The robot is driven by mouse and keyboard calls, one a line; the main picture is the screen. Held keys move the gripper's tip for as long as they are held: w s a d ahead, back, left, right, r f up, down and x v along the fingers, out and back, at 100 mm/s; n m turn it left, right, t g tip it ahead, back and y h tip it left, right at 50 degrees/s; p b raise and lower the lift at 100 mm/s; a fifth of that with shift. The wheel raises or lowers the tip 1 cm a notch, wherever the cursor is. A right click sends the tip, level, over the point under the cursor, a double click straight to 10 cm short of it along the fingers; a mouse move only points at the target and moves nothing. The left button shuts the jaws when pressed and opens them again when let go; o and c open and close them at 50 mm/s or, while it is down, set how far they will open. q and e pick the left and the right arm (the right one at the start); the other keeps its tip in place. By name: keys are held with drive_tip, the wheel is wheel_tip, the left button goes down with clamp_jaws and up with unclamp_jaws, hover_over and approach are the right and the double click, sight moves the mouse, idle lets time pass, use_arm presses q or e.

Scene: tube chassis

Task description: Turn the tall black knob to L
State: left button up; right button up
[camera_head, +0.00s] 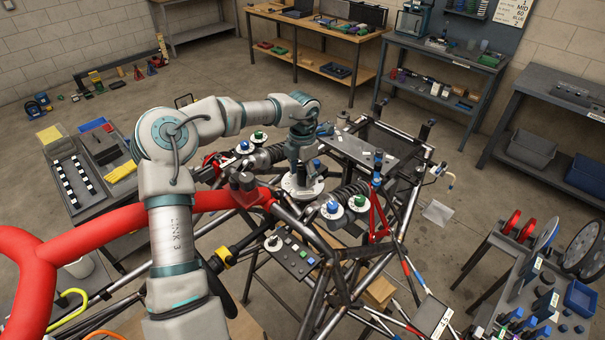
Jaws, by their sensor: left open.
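A round white dial plate (313,190) sits on the tube chassis near the middle of the view. A dark upright part, which looks like the tall black knob (301,178), stands at its centre. My left arm reaches over from the left and its wrist points down at the plate. My left gripper (302,169) is at the knob, open, with its fingers small and partly hidden by the wrist. I cannot tell whether the fingers touch the knob. The letters on the plate are too small to read. My right gripper is out of view.
Coil-over shocks with blue and green caps (331,207) flank the dial plate. A switch panel (292,256) lies in front of it. A thick red tube (100,233) crosses the left front. Dark chassis tubes surround the area. Benches stand behind and at the right, with open floor between.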

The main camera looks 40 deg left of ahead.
use_arm(q)
wheel_tip(320, 180, up, 12)
drive_tip(key=shift+w+f, duration=0.15)
drive_tip(key=shift+f, duration=0.05)
idle(0.6)
